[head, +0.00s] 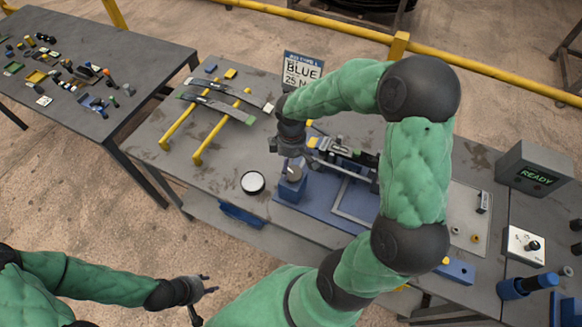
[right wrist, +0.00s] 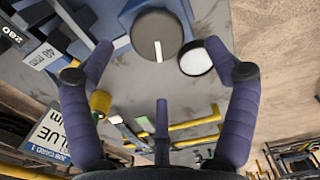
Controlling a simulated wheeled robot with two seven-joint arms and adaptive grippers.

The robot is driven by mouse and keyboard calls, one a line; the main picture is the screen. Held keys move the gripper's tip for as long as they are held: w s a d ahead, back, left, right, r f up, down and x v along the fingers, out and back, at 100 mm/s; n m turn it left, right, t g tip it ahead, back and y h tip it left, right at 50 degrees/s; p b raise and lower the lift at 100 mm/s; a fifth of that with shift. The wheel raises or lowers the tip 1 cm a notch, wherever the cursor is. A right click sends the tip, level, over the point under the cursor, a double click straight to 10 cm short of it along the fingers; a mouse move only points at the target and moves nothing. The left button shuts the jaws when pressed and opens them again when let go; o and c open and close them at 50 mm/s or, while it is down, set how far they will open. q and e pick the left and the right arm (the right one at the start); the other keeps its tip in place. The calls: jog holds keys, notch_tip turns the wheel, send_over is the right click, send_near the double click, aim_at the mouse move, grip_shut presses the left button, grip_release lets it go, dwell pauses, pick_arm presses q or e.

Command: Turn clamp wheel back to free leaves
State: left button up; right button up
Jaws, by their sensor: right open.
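The clamp wheel (right wrist: 157,28) is a dark grey disc with a white stripe, on a blue mount. It also shows in the head view (head: 295,170), partly under my right gripper (head: 288,155). In the right wrist view my right gripper (right wrist: 158,52) is open, its purple fingers spread apart with the wheel ahead between them. I cannot tell whether they touch it. Dark leaves (head: 345,156) lie in the blue clamp fixture (head: 318,203), partly hidden by my arm. Two leaves with green ends (head: 222,106) rest across yellow bars. My left gripper (head: 204,296) is open and empty, low at the left.
A white-faced round disc (head: 253,182) lies beside the wheel. A job card (head: 303,70) reading BLUE 25 N stands behind. A READY display (head: 537,173) stands at right. A parts table (head: 120,60) with several small items is at far left. Floor separates both tables.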

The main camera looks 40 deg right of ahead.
aim_at(291, 172)
notch_tip(291, 172, up, 7)
dwell(0.3)
dwell(0.5)
